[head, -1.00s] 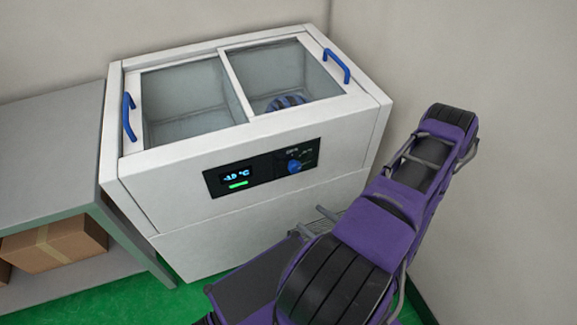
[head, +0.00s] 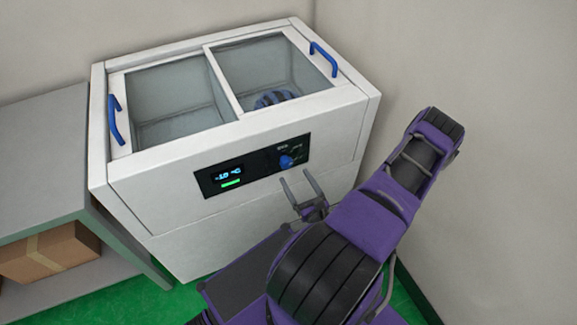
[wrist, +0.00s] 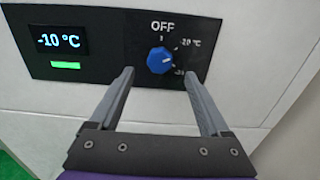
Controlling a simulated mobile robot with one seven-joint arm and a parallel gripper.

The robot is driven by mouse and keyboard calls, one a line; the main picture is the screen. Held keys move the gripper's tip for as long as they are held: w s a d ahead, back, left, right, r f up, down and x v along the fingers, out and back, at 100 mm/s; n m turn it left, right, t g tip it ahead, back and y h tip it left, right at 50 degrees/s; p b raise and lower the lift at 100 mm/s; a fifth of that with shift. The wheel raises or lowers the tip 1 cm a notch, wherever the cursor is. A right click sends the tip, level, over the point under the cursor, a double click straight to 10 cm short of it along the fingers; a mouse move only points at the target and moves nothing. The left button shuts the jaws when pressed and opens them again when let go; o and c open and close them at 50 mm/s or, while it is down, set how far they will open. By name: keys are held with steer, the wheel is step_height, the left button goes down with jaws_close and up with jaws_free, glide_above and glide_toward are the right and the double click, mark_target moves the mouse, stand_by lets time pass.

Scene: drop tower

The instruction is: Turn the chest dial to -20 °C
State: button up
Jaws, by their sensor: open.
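The white chest (head: 240,205) has a black control panel (head: 252,164) on its front. A blue round dial (head: 286,161) sits at the panel's right; it also shows in the wrist view (wrist: 160,60). OFF is printed above it, and small marks run down its right side, partly hidden by a finger. Its exact pointer setting is hard to tell. The display (wrist: 58,40) reads -10 °C, with a green bar below. My gripper (head: 296,176) is open and empty, its fingertips just below the dial; in the wrist view (wrist: 159,73) the dial appears between and beyond the tips.
The chest's glass top has blue handles (head: 115,119) (head: 323,59), and a blue striped object (head: 273,99) lies inside. A grey shelf (head: 40,130) with a cardboard box (head: 50,250) stands at left. A wall (head: 500,120) rises at right.

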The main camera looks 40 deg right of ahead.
mark_target(288, 166)
steer(key=x, duration=0.6)
jaws_close()
stand_by(0.3)
